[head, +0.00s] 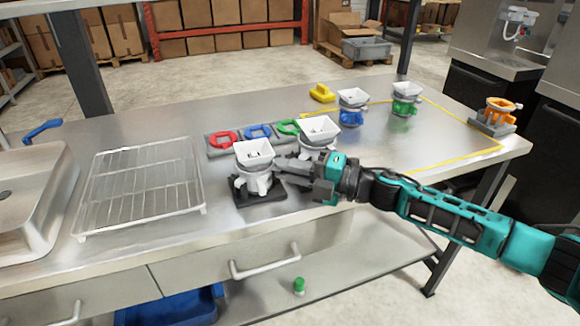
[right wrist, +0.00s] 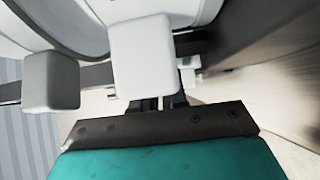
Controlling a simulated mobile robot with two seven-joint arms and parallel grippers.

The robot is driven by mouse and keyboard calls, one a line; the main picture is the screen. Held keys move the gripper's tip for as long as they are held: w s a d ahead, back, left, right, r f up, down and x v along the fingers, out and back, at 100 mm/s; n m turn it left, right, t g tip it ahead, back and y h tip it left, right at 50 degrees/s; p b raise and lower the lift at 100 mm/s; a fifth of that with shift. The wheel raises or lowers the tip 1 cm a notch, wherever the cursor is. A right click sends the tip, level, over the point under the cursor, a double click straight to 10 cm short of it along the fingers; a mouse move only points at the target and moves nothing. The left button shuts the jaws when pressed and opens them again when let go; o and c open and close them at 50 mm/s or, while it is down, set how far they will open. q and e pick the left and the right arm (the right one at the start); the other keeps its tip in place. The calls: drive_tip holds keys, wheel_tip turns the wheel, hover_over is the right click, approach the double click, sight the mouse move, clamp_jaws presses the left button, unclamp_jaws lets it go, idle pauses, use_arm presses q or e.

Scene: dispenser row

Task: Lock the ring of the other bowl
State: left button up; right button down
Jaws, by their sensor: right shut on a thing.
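The front bowl (head: 253,150) is a white square hopper on a white round body with a ring (head: 258,184), standing upright on a dark base (head: 258,197). A second white bowl (head: 319,128) stands just behind and to the right, its lower part partly hidden by my arm. My right gripper (head: 279,168) reaches in from the right at the front bowl's ring height. It is shut on what seems to be that ring's handle; the grip itself is hard to see. In the right wrist view its pale fingers (right wrist: 97,70) stand apart beside a white rounded body. My left gripper is out of view.
A grey holder with red (head: 222,140), blue (head: 259,132) and green (head: 289,127) rings lies behind the front bowl. A wire rack (head: 140,185) is at left. Blue (head: 352,118), green (head: 404,108) and orange (head: 499,106) ringed units and a yellow piece (head: 321,93) stand farther back.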

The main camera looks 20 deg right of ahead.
sight(262, 172)
drive_tip(key=shift+s+a+r+m+t+h+p, duration=0.1)
drive_tip(key=shift+s+a+m+t+h+p, duration=0.2)
drive_tip(key=shift+m+t+h+p, duration=0.2)
drive_tip(key=shift+s+a+r+m+t+h+p, duration=0.1)
drive_tip(key=shift+s+a+m+t+h+p, duration=0.15)
drive_tip(key=shift+m+t+h+p, duration=0.25)
drive_tip(key=m+t+h, duration=0.1)
drive_tip(key=s+a+m+t+h, duration=0.1)
drive_tip(key=h, duration=0.1)
drive_tip(key=shift+a+f+p, duration=0.15)
drive_tip(key=shift+p, duration=0.15)
drive_tip(key=shift+s+a+m+t+h, duration=0.15)
drive_tip(key=shift+a+m+t+h, duration=0.25)
drive_tip(key=shift+m+t+h, duration=0.4)
drive_tip(key=shift+s+a+m+t+h+b, duration=0.1)
drive_tip(key=shift+a+m+t+h+b, duration=0.2)
drive_tip(key=shift+m+h, duration=0.45)
drive_tip(key=shift+s+a+m+t+h+b, duration=0.1)
drive_tip(key=shift+a+m+t+h, duration=0.2)
drive_tip(key=shift+h, duration=0.75)
drive_tip(key=c, duration=1.4)
unclamp_jaws()
drive_tip(key=shift+a, duration=0.1)
